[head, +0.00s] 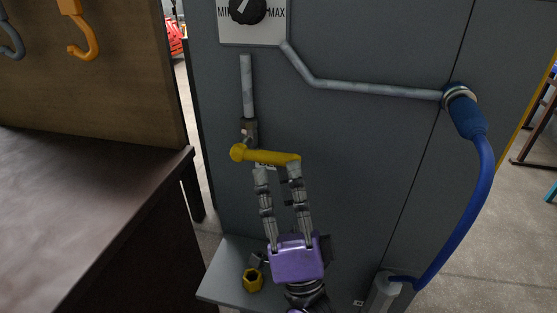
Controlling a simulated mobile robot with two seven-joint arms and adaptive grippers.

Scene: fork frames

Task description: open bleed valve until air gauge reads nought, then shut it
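A yellow lever (265,157), which looks like the bleed valve's handle, lies nearly level across the grey cabinet's front, below a vertical pipe. My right gripper (278,171), with a purple body, reaches up from below. Its two fingers are apart, with their tips at the lever's lower edge; I cannot tell whether they touch it. A black dial (248,10) with a white mark sits on a plate lettered MIN and MAX at the top. Its top is cut off, and I cannot tell whether it is the air gauge. My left gripper is out of view.
A pipe (360,88) runs right to a blue hose (478,190) that hangs down the cabinet's right side. A brass nut (253,280) sits on a low grey ledge (232,292). A dark workbench (75,205) stands left, below hooks on a brown board (115,95).

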